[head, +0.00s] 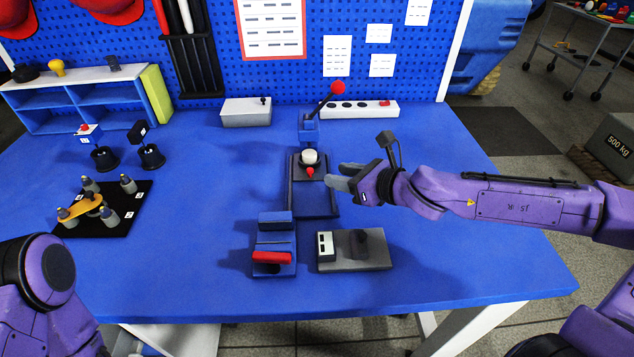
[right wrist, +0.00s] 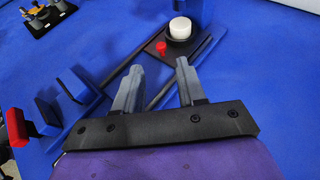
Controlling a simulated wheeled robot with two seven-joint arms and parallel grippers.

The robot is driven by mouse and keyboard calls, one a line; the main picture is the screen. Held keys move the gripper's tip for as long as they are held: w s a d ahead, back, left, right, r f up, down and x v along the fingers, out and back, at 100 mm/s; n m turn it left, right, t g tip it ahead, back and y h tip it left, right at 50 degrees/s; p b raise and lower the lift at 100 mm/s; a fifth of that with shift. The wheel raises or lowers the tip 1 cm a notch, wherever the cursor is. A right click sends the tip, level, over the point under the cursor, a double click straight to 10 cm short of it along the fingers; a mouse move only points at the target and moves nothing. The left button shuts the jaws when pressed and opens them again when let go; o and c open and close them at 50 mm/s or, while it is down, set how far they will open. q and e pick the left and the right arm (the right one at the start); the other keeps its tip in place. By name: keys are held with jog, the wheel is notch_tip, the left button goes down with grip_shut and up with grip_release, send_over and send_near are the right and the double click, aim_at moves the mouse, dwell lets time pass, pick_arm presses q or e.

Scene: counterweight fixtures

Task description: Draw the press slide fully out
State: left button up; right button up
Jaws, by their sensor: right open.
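The press stands in the middle of the blue table, with a blue body (head: 309,130) and a lever ending in a red ball (head: 338,87). Its dark slide (head: 296,170) carries a white round piece (head: 310,157) and a small red knob (head: 310,171) at the front. Two rails with a blue bed (head: 314,203) run forward from it. My right gripper (head: 333,178) is open and empty, just right of the red knob. In the right wrist view the knob (right wrist: 161,47) lies beyond the fingertips (right wrist: 160,65), apart from them. My left gripper is out of view.
A blue fixture with a red handle (head: 272,258) and a grey block with a switch (head: 365,251) stand in front of the press. A grey box (head: 246,112) and a white power strip (head: 360,109) lie behind. A black mat (head: 105,215) with several pieces lies left.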

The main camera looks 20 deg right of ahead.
aim_at(310, 169)
jog(key=b+x, duration=0.2)
jog(key=x, duration=0.5)
jog(key=shift+d+f+b, duration=0.1)
jog(key=shift+f+b, duration=0.1)
jog(key=shift+b, duration=0.15)
jog(key=shift+w+a, duration=0.25)
jog(key=shift+w, duration=0.3)
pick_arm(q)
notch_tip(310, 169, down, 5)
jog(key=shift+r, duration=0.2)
pick_arm(e)
jog(key=shift+s, duration=0.1)
grip_shut()
